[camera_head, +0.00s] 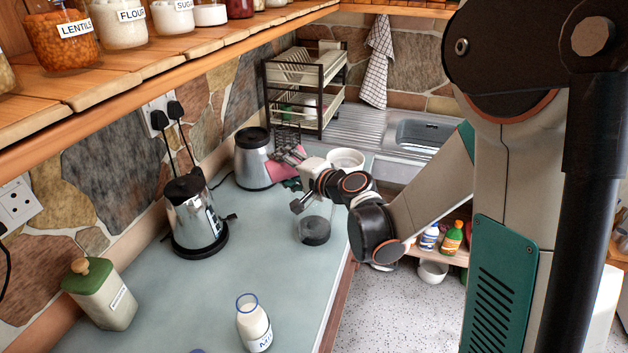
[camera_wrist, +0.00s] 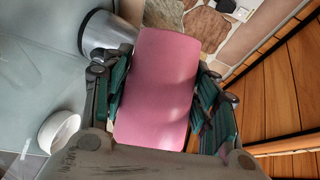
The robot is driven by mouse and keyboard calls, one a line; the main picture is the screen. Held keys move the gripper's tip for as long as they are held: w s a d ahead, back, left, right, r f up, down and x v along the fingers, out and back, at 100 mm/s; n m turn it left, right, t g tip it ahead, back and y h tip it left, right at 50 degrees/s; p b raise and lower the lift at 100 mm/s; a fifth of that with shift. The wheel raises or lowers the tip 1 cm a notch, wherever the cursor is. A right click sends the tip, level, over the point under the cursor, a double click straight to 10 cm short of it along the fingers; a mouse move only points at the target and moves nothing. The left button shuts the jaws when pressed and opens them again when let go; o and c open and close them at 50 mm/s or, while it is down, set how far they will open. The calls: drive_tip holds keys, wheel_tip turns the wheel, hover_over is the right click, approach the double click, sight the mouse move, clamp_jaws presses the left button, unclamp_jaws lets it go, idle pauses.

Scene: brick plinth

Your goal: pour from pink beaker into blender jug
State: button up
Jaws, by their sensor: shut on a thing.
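The pink beaker (camera_wrist: 157,85) fills the middle of the wrist view, between the fingers of my gripper (camera_wrist: 158,98), which is shut on it. In the head view, a pink patch of the beaker (camera_head: 287,164) shows behind my gripper (camera_head: 291,170), held over the far part of the counter. The beaker's mouth and contents cannot be seen. A low clear vessel with a dark base (camera_head: 314,231) stands on the counter nearer the camera, below my wrist; it may be the blender jug, but I cannot be sure.
A steel appliance with a black lid (camera_head: 253,160) stands close left of the beaker. A white bowl (camera_head: 345,159) sits beyond my gripper. A wooden shelf (camera_head: 150,60) overhangs.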

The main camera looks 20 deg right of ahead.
drive_tip(key=shift+d, duration=0.2)
drive_tip(key=shift+w+d+r+m+t+y+b, duration=0.1)
drive_tip(key=shift+d+r+m+t+y+b, duration=0.25)
drive_tip(key=shift+m+b, duration=0.3)
drive_tip(key=shift+d+r+m+t+y+b, duration=0.15)
drive_tip(key=shift+r+m+y+b, duration=0.25)
drive_tip(key=shift+m, duration=0.45)
idle(1.1)
drive_tip(key=shift+d+f+m+y+b, duration=0.25)
drive_tip(key=shift+d+f+m+b, duration=0.15)
drive_tip(key=shift+m+b, duration=0.65)
idle(0.5)
drive_tip(key=shift+w+d+r+m+t+b, duration=0.1)
drive_tip(key=shift+d+r+m+t+b, duration=0.25)
drive_tip(key=shift+m+b, duration=0.3)
drive_tip(key=shift+d+r+m+t+b, duration=0.2)
drive_tip(key=shift+d+m+t+b, duration=0.25)
drive_tip(key=shift+m+b, duration=0.2)
idle(1.4)
